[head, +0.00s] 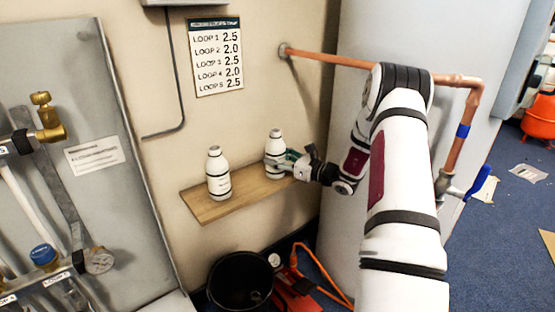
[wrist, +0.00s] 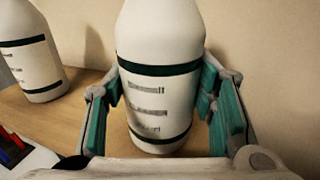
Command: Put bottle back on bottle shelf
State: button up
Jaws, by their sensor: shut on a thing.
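A white bottle with dark bands (head: 274,143) stands upright at the right part of the wooden bottle shelf (head: 207,211). My gripper (head: 285,162) reaches in from the right and is shut on this bottle. In the wrist view the held bottle (wrist: 160,70) is between the teal finger pads of my gripper (wrist: 160,112). Its base is at the shelf surface; I cannot tell whether it fully rests there. A second white bottle (head: 218,174) stands upright on the shelf to the left, apart from the held one. It also shows in the wrist view (wrist: 30,50).
A wall chart (head: 217,58) hangs above the shelf. A copper pipe (head: 330,58) runs from the wall behind my arm. A black bucket (head: 240,283) and red-orange equipment (head: 297,295) stand below the shelf. A grey panel with valves (head: 75,80) is at left. The shelf between the bottles is clear.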

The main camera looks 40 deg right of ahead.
jog(key=shift+f, duration=0.15)
jog(key=o, duration=1.2)
jog(key=shift+o, duration=0.2)
